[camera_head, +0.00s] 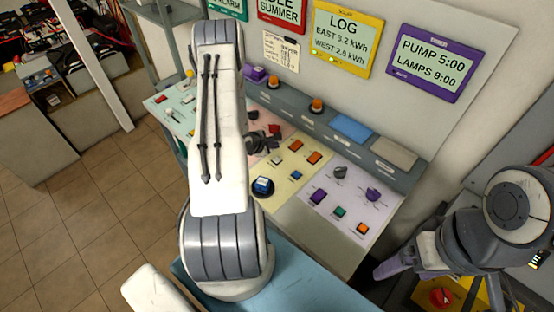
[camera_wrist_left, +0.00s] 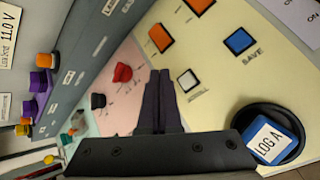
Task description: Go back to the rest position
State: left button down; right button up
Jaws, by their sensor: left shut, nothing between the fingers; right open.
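My left arm rises across the middle of the head view, and its dark left gripper (camera_head: 262,141) is over the control desk, by the border of the pink and yellow panels. In the left wrist view the left gripper's fingers (camera_wrist_left: 160,88) are shut together and empty. They show beside a red knob (camera_wrist_left: 122,72) and a black knob (camera_wrist_left: 98,101); I cannot tell whether they touch the panel. My right arm is at the right edge of the head view. Its right gripper (camera_head: 396,266) is low beside the desk's right end, open and partly hidden.
The sloped desk (camera_head: 312,232) carries several buttons and knobs. Signs hang on the wall behind, including the yellow LOG sign (camera_head: 345,40). Tiled floor (camera_head: 75,190) is open at left.

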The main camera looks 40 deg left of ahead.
pick_arm(q)
jog(key=shift+w, duration=0.1)
dwell(0.3)
jog(key=w+d+r+m+g+b, duration=0.1)
jog(key=w+d+r+m+b, duration=0.15)
jog(key=d+m, duration=0.3)
jog(key=w+d+r+m+g+b, duration=0.1)
jog(key=w+d+r+m+b, duration=0.1)
jog(key=d+r+m, duration=0.3)
jog(key=s+d+r+m+g+b, duration=0.1)
jog(key=s+d+r+m+b, duration=0.2)
jog(key=d, duration=0.5)
jog(key=s+d+m+g+b, duration=0.1)
jog(key=s+d+m+g, duration=0.15)
jog(key=d+m, duration=0.45)
jog(key=s+d+r+m+g+b, duration=0.1)
jog(key=s+d+m, duration=0.3)
jog(key=s, duration=0.4)
jog(key=s+d+r+m+g+b, duration=0.1)
jog(key=s+d+m, duration=0.3)
jog(key=s, duration=0.5)
jog(key=s+d+r+m+g+h+b, duration=0.1)
jog(key=s+d+m+b, duration=0.2)
jog(key=s+d+m, duration=0.2)
jog(key=s+m, duration=0.1)
jog(key=s, duration=0.2)
jog(key=shift+s+r+g, duration=0.35)
jog(key=shift+s, duration=0.05)
